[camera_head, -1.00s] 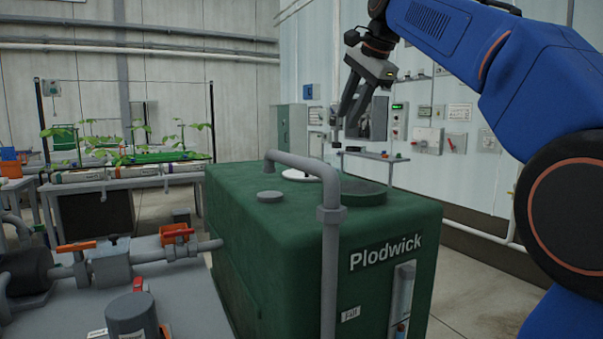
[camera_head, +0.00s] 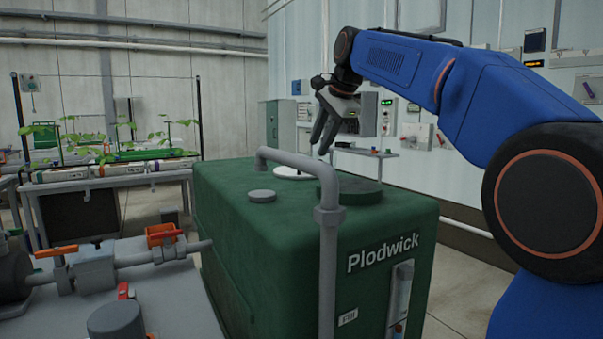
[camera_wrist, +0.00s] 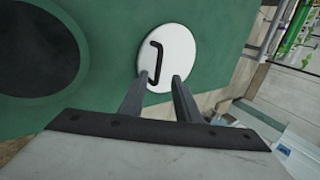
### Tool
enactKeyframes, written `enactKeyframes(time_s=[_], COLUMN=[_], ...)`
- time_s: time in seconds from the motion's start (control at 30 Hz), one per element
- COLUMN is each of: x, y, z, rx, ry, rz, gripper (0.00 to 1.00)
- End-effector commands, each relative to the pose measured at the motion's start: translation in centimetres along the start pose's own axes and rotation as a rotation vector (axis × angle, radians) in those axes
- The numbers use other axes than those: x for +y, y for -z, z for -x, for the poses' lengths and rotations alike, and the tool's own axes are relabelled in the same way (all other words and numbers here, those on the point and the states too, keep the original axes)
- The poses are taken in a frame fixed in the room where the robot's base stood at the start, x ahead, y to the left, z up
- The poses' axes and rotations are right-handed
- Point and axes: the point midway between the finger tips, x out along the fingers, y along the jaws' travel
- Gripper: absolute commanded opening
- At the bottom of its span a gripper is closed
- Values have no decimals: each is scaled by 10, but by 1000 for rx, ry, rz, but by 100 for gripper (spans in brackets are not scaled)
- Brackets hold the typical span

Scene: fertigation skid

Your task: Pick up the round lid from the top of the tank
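The round lid is a white disc with a black bar handle, lying flat on top of the green tank (camera_head: 228,205). In the wrist view the lid (camera_wrist: 178,58) is just beyond my fingertips, its handle (camera_wrist: 156,62) near the gap between them. In the head view the lid (camera_head: 292,175) is partly hidden behind a grey pipe. My gripper (camera_head: 318,149) is above the tank top, pointing down. In the wrist view my gripper (camera_wrist: 159,77) is open with nothing between its fingers; the remaining height above the handle is hard to judge.
A bent grey pipe (camera_head: 328,255) rises in front of the tank and arches over its top. A dark green round fitting (camera_head: 350,191) and a small grey cap (camera_head: 262,196) sit on the tank top. A shelf (camera_head: 365,152) stands behind.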

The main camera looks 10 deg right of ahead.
Motion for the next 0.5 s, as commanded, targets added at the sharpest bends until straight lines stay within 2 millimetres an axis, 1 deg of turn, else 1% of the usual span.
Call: enactKeyframes(time_s=[0.03,0.27,0.37,0.5], x=[0,1,2,4], y=[0,0,1,2], z=[-4,-14,-24,-43], rx=[0,0,-1,-1], ry=[0,-1,-1,-1], rz=[0,0,0,1], gripper=[30,30,30,30])
